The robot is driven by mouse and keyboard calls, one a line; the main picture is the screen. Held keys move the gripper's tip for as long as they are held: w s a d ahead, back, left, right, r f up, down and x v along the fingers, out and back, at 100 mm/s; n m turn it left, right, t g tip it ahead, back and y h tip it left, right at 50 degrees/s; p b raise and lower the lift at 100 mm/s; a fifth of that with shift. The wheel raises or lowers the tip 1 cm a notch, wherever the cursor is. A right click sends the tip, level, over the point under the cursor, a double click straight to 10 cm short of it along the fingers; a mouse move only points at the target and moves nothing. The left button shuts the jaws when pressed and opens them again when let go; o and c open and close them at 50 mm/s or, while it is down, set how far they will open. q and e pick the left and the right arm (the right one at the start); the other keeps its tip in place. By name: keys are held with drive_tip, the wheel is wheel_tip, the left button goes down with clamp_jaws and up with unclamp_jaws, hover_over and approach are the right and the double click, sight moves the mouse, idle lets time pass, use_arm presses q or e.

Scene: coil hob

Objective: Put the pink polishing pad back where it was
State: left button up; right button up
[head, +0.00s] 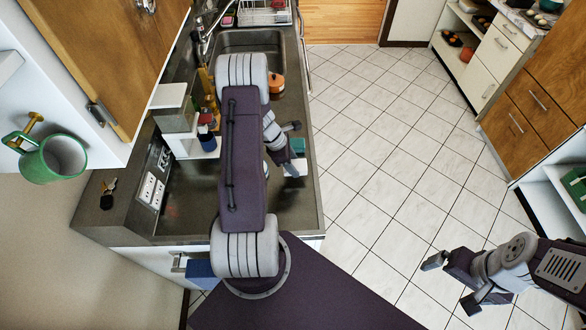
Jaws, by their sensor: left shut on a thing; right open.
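My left gripper (291,147) is over the front part of the dark counter, near its right edge. I cannot make out a pink polishing pad for certain. A small pinkish item (228,20) lies at the far end of the counter, too small to identify. My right gripper (452,282) is open and empty above the tiled floor at the lower right.
A white shelf unit (190,148), bottles and an orange pot (276,84) stand near the sink (250,40). A dish rack (264,12) is behind. The floor (370,150) is clear.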

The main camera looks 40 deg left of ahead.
use_arm(q)
drive_tip(key=shift+w+a+f, duration=0.1)
drive_tip(key=shift+f, duration=0.35)
wheel_tip(320, 180, down, 3)
drive_tip(key=shift+r+p, duration=0.1)
drive_tip(key=shift+p, duration=0.25)
drive_tip(key=shift+f, duration=0.25)
drive_tip(key=o, duration=1.5)
drive_tip(key=shift+f, duration=0.1)
drive_tip(key=shift+c, duration=0.2)
